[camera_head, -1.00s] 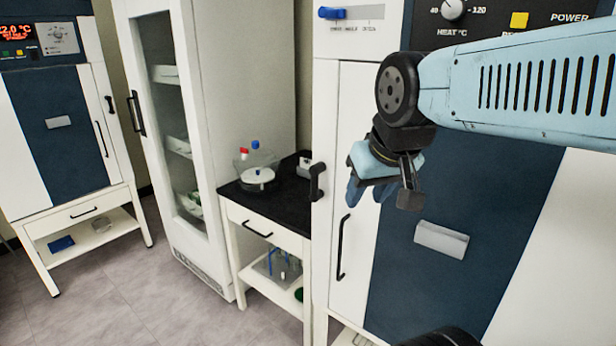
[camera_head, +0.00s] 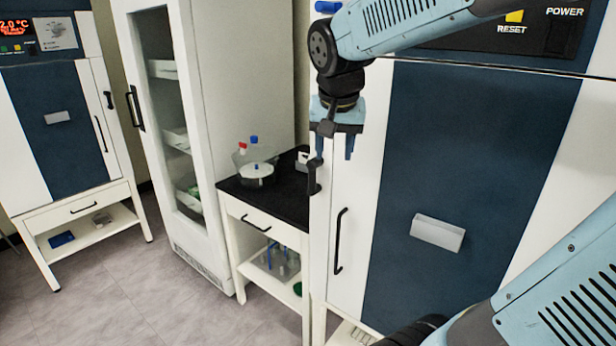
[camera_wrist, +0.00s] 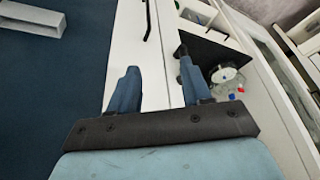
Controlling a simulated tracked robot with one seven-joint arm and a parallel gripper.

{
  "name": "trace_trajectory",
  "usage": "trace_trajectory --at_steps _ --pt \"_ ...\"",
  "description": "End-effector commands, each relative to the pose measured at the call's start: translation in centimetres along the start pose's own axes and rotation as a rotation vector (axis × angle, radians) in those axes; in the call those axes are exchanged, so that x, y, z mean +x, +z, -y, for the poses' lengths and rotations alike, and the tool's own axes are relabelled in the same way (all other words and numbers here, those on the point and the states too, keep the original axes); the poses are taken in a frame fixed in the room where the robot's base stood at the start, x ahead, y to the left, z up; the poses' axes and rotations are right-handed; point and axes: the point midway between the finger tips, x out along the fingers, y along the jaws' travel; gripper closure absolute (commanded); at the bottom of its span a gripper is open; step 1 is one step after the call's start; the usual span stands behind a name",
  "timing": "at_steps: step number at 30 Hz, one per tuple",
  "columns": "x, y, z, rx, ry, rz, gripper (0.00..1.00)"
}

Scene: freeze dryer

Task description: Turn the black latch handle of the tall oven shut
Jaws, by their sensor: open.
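The tall oven (camera_head: 470,190) has a white and dark blue front, and its door looks flush with the frame. Its black latch handle (camera_head: 313,178) is on the white left edge, pointing roughly up and down. My gripper (camera_head: 334,156) is open and empty, fingers pointing down, just above and to the right of the latch in the picture. The left finger overlaps the latch's upper end in the head view; I cannot tell if they touch. In the wrist view a dark piece, apparently the latch (camera_wrist: 181,51), shows by the right fingertip, partly hidden by it.
A long black bar handle (camera_head: 340,240) is below right of the latch. A light block (camera_head: 437,232) sticks out from the blue panel. A black-topped side table (camera_head: 285,200) with glassware (camera_head: 257,173) stands left of the oven, beside a glass-door cabinet (camera_head: 205,110).

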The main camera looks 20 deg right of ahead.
Motion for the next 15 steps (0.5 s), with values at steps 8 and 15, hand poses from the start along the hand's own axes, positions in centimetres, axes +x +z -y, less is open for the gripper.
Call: trace_trajectory --at_steps 8,15 --pt "2.8 -5.5 3.9 0.195 0.098 0.007 0.52" --pt "4.8 -8.4 6.4 0.314 0.155 -0.012 0.52"
